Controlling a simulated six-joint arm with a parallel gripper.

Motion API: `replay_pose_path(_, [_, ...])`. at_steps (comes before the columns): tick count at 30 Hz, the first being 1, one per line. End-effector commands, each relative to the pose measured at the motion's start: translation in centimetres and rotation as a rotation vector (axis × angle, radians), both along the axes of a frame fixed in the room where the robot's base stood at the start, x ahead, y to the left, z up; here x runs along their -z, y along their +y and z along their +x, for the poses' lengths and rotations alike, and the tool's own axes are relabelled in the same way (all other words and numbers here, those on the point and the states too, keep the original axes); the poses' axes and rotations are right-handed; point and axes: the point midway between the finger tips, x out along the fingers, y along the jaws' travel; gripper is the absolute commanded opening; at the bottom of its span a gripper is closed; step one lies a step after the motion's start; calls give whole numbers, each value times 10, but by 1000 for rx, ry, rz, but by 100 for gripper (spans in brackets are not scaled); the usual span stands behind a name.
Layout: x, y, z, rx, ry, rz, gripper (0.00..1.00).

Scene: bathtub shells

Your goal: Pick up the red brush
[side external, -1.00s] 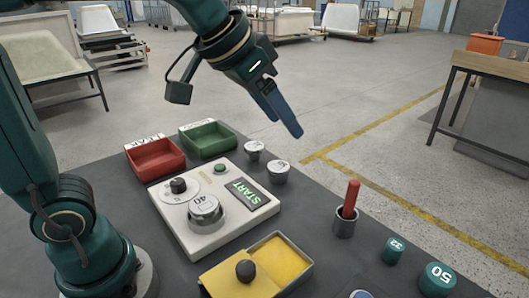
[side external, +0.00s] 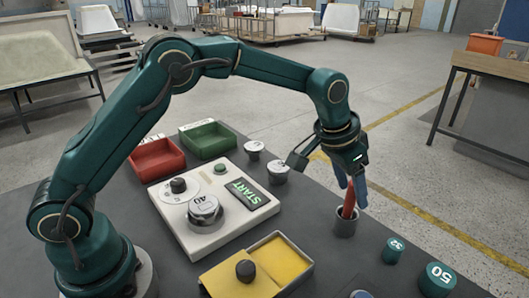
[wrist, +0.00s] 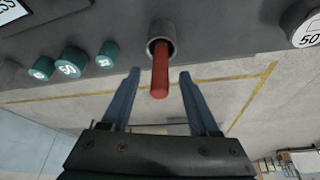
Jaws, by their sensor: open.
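The red brush (side external: 349,204) stands upright in a small grey cup (side external: 344,226) near the table's right edge. Its red handle also shows in the wrist view (wrist: 160,75), sticking out of the cup (wrist: 161,36). My gripper (side external: 354,199) points down at the handle. In the wrist view my gripper (wrist: 158,73) is open, with one blue finger on each side of the handle and a gap on both sides. The brush's lower end is hidden inside the cup.
Green cylinders marked 32 (side external: 394,251) and 50 (side external: 438,279) stand right of the cup. A white panel with a START label (side external: 205,247), red (side external: 157,159) and green (side external: 207,139) trays, and a yellow box (side external: 283,258) lie to the left.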

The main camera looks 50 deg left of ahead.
Motion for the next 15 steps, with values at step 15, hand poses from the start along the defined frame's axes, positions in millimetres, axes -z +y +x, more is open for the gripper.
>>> replay_pose_path(15, [17, -2, 7, 0, -3, -1, 46])
